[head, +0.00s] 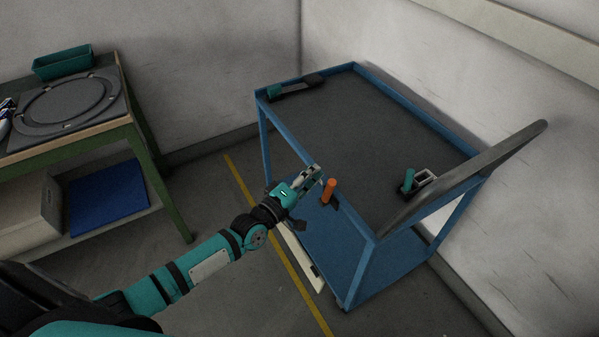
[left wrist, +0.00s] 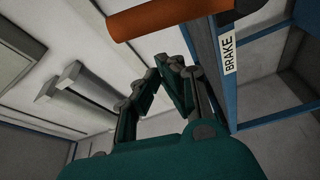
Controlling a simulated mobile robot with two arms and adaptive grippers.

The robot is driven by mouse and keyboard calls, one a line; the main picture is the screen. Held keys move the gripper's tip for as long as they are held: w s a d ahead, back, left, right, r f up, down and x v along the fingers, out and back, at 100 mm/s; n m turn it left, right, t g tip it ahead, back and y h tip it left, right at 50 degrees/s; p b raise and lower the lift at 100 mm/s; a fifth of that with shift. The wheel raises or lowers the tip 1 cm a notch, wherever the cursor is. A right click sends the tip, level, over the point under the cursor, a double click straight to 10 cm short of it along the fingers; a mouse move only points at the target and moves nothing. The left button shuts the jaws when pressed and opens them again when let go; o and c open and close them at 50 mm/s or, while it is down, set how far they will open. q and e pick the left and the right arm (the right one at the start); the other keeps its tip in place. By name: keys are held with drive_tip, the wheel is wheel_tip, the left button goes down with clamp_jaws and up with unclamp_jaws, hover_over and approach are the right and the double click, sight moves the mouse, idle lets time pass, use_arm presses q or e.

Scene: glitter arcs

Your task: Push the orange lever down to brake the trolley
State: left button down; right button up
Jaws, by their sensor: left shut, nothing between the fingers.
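The blue trolley (head: 359,290) has a dark grey top. The orange lever (head: 328,190) sticks up at its near left side, leaning slightly. In the left wrist view the orange lever (left wrist: 165,18) crosses the top of the picture, beside a blue post with a white BRAKE label (left wrist: 229,55). My left gripper (head: 314,172) is shut and empty, just left of and behind the lever in the head view. Its fingertips (left wrist: 168,66) show close together below the lever in the wrist view. I cannot tell whether they touch it. My right gripper is not in view.
The trolley's dark push handle (head: 480,170) rises at the right. A teal upright grip (head: 409,180) and a dark piece with a teal block (head: 275,91) are on the top. A green-legged bench (head: 160,180) stands left. A yellow line (head: 290,270) crosses the floor between them.

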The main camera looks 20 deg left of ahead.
use_arm(q)
drive_tip(key=shift+s+d+f, duration=0.1)
drive_tip(key=shift+s+d, duration=0.65)
drive_tip(key=shift+d, duration=0.05)
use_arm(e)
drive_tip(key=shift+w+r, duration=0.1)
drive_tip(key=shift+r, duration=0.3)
